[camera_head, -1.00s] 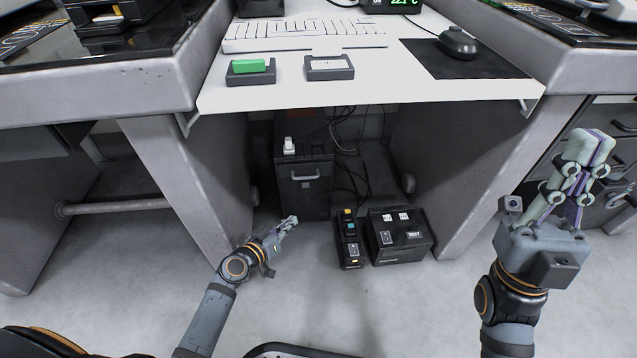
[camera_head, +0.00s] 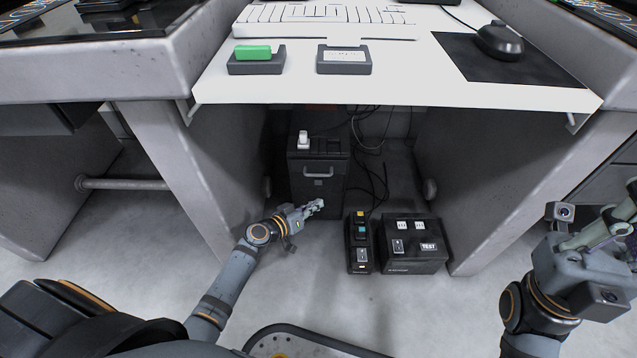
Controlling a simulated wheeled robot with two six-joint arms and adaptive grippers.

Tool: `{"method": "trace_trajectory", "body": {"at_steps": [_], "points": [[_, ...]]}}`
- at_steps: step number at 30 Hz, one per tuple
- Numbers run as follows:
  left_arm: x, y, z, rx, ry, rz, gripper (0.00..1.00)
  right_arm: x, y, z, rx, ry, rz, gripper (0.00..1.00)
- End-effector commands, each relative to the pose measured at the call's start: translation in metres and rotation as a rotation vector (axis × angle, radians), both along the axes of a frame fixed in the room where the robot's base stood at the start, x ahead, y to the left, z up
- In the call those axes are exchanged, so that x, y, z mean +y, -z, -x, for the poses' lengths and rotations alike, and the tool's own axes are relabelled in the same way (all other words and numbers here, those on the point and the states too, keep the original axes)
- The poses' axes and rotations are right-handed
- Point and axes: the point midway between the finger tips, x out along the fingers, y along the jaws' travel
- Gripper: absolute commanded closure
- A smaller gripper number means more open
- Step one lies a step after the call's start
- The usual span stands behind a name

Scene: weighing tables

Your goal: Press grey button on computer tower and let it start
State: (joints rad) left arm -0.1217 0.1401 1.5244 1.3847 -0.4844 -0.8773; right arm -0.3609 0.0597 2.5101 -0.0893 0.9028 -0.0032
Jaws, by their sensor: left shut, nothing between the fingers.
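The computer tower (camera_head: 335,195) is a dark upright box with a grey handle (camera_head: 317,174) on its front, standing on the floor under the desk. I cannot clearly make out the grey button on it; my gripper is in front of its lower part. My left gripper (camera_head: 318,206) is shut and empty, reaching in from the left, its tips before the lower front of the tower. I cannot tell whether they touch it. My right gripper (camera_head: 628,208) is at the right edge, partly cut off, far from the tower.
A dark switch strip (camera_head: 359,254) and a dark box marked TEST (camera_head: 414,262) stand on the floor right of the tower. A white object (camera_head: 303,141) sits on top of the tower. The white desktop (camera_head: 420,85) overhangs, with grey side panels. Cables hang behind.

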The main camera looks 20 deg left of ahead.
Motion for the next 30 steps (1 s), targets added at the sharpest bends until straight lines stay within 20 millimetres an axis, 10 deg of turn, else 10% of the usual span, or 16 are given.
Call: {"method": "trace_trajectory", "body": {"at_steps": [12,30], "points": [[0.013,0.002,-0.046,0.0,0.0,0.0,1.0,0.002,0.015,-0.001,0.004,0.005,0.007,1.0],[0.014,0.0,-0.049,0.0,0.0,0.0,1.0,0.002,0.015,-0.001,0.006,0.005,0.009,1.0]]}}
